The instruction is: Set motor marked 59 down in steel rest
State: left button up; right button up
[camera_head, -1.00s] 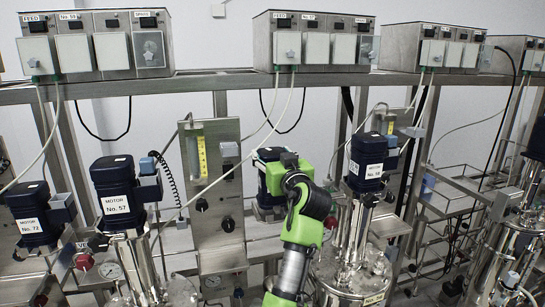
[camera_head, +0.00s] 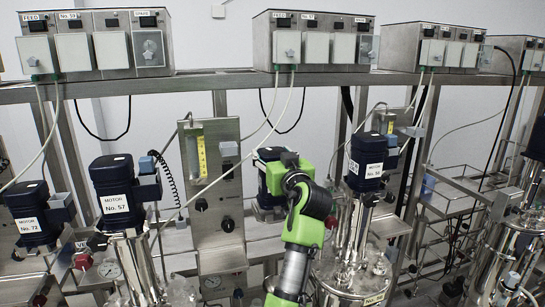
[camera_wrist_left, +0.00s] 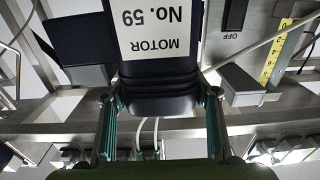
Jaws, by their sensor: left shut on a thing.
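The motor marked 59 (camera_wrist_left: 157,72) is a dark blue block with a white label, seen upside down in the left wrist view. In the head view the dark blue motor (camera_head: 265,183) is partly hidden behind my left gripper (camera_head: 284,172). My left gripper's fingers (camera_wrist_left: 160,100) are on both sides of the motor's narrower end in the wrist view, shut on it. The motor looks upright, in front of the frame and right of the grey valve panel. I cannot make out the steel rest for certain; the space under the motor is partly hidden. My right gripper is out of view.
Motor 57 (camera_head: 115,203) and motor 72 (camera_head: 32,222) stand on vessels at left. Another motor (camera_head: 367,163) stands on a steel vessel (camera_head: 350,275) close right of my arm. The panel (camera_head: 217,215), hanging cables and the control-box shelf (camera_head: 200,84) are nearby.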

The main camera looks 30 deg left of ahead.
pick_arm(q)
jog(key=shift+f+b, duration=1)
jog(key=shift+b, duration=0.15)
dwell(0.5)
jog(key=o, duration=2)
jog(key=shift+s, duration=0.15)
jog(key=shift+o, duration=0.2)
jog(key=shift+s+d, duration=0.1)
jog(key=v, duration=0.7)
jog(key=shift+s+d, duration=0.15)
jog(key=shift+d, duration=0.05)
